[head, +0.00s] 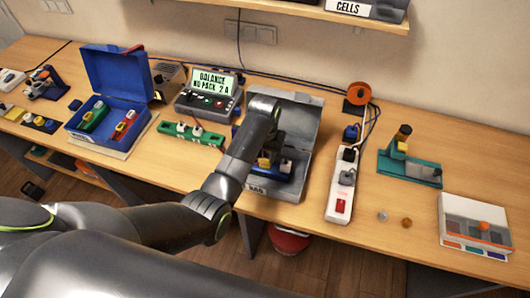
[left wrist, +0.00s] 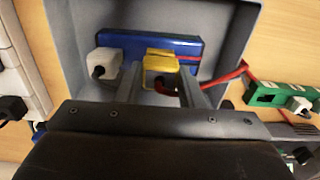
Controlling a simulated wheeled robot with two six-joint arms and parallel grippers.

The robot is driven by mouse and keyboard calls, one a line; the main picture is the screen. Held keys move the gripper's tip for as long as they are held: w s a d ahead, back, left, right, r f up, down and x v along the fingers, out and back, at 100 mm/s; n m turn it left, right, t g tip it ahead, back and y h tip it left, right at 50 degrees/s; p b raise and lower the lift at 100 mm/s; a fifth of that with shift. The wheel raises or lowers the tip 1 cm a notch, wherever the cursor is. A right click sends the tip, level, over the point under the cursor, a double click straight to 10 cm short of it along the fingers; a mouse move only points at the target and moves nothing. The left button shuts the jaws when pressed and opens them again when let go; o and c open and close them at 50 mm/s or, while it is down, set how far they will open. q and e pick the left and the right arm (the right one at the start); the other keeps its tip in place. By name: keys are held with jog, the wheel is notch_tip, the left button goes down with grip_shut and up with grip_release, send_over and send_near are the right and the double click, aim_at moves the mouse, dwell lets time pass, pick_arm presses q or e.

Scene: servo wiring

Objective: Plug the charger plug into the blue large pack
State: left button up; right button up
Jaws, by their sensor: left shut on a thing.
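The blue large pack (left wrist: 190,45) lies inside the open grey box (left wrist: 235,22); part of it also shows in the head view (head: 283,177). My left gripper (left wrist: 160,78) is over the box with its fingers shut on a yellow plug (left wrist: 160,60). The plug is at the near side of the pack, and a dark red lead shows below it. I cannot tell whether it is seated. A white connector (left wrist: 103,62) is at the pack's left end in the wrist view. In the head view my arm hides part of the pack. My right gripper is not in view.
A charger with a lit screen reading "BALANCE NO PACK 2 A" (head: 211,80) stands left of the box. A green strip (head: 190,135) lies in front of it. A white power strip (head: 343,185) stands right of the box. A blue case (head: 110,88) is open at left.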

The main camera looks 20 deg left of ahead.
pick_arm(q)
jog(key=shift+f, duration=0.45)
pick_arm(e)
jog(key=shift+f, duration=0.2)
pick_arm(q)
jog(key=o, duration=1.1)
jog(key=shift+c, duration=0.2)
